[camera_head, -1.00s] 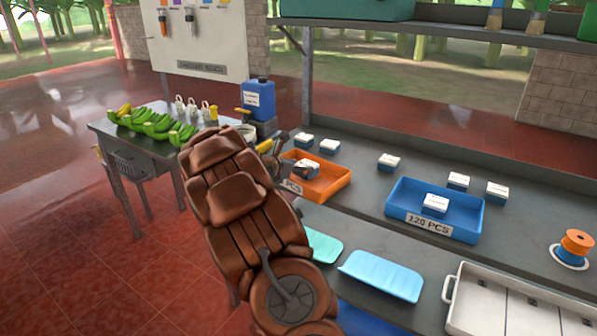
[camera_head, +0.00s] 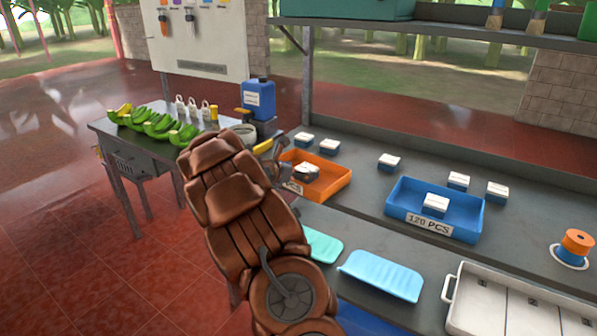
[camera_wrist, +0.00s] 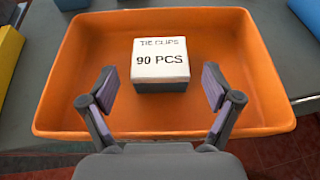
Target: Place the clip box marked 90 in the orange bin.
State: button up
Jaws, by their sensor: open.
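The clip box marked 90 PCS (camera_wrist: 160,62) is white on top with a grey lower part. It sits upright on the floor of the orange bin (camera_wrist: 250,115), near the middle, in the wrist view. In the head view the box (camera_head: 307,171) shows inside the orange bin (camera_head: 335,185). My gripper (camera_wrist: 160,90) is open, with one finger on each side just in front of the box and nothing between the fingertips. In the head view my arm hides the left part of the bin.
A blue bin (camera_head: 465,222) marked 120 PCS, holding a white box (camera_head: 435,204), stands to the right. Several similar boxes stand behind the bins. A blue container (camera_head: 258,98) and green bananas (camera_head: 155,124) are on the left table.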

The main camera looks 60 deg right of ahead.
jog(key=shift+r, duration=0.1)
jog(key=v, duration=1.2)
jog(key=shift+b, duration=0.4)
jog(key=s+a+f+m+y, duration=0.2)
jog(key=s+a+m+y, duration=0.2)
jog(key=s+a, duration=0.5)
jog(key=s+a+f+m+y, duration=0.2)
jog(key=s+a+m+y, duration=0.3)
jog(key=a, duration=1.5)
jog(key=s+a+f+m+y, duration=0.2)
jog(key=s+a+m+y, duration=0.2)
jog(key=s+a, duration=1)
jog(key=a+m, duration=0.1)
jog(key=m, duration=0.2)
jog(key=shift+s+m, duration=0.2)
jog(key=shift+m, duration=0.1)
jog(key=shift+r, duration=0.1)
notch_tip(320, 180, up, 5)
jog(key=p, duration=0.5)
jog(key=shift+r, duration=0.2)
